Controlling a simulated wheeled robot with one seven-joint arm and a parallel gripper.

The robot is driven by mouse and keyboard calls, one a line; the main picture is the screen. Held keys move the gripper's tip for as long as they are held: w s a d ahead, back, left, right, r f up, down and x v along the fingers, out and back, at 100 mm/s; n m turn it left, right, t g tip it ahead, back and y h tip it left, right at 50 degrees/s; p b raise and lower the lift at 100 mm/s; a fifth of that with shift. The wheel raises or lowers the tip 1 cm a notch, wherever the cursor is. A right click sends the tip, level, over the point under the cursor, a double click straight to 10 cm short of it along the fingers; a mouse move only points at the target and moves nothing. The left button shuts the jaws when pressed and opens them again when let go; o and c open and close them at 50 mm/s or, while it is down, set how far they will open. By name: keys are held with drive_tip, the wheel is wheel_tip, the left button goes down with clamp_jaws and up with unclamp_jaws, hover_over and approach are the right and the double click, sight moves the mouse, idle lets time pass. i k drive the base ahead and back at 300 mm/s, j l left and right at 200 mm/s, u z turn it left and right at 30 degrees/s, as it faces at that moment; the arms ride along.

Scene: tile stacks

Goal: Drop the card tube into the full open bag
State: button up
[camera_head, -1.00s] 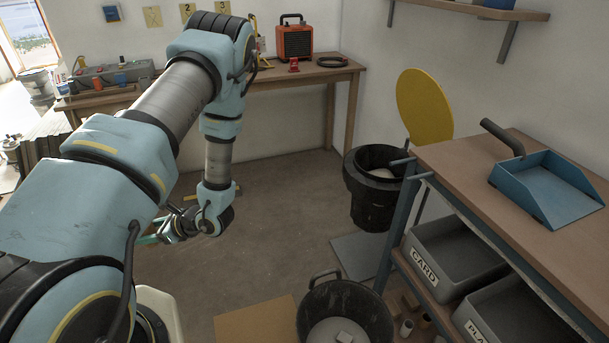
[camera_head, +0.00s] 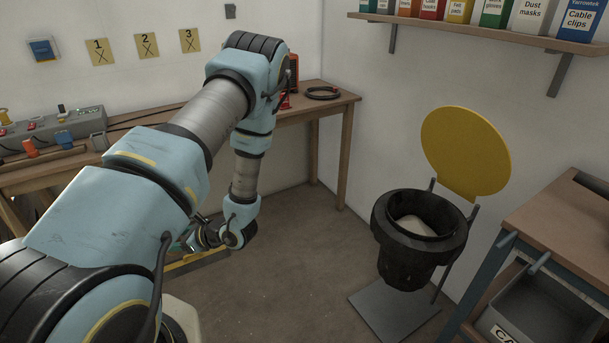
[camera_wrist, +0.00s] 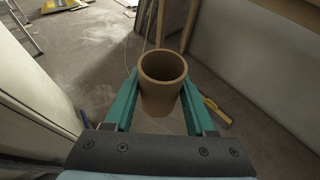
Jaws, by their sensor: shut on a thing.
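My gripper is shut on the card tube (camera_wrist: 160,98), a brown hollow cylinder held between the two green fingers in the wrist view. Its open end faces the camera. In the head view my gripper (camera_head: 190,243) is low at the left centre, largely hidden by my wrist, and the tube cannot be made out there. The open bag (camera_head: 376,225) is black, held in a stand at the right with its round yellow lid (camera_head: 466,152) raised behind it. Something pale (camera_head: 416,226) shows inside its mouth. My gripper is well to the left of the bag, apart from it.
A workbench (camera_head: 334,100) stands along the back wall. A brown-topped bench (camera_head: 560,215) with a grey bin (camera_head: 545,315) below is at the right. A shelf of boxes (camera_head: 480,35) hangs above. The floor (camera_head: 310,270) between my gripper and the bag is clear.

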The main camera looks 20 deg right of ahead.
sight(417, 232)
drive_tip(key=i+l+z, duration=0.35)
drive_tip(key=i, duration=0.2)
drive_tip(key=i+z, duration=0.35)
drive_tip(key=i, duration=0.2)
drive_tip(key=i+z, duration=0.4)
drive_tip(key=i, duration=0.2)
drive_tip(key=j, duration=0.05)
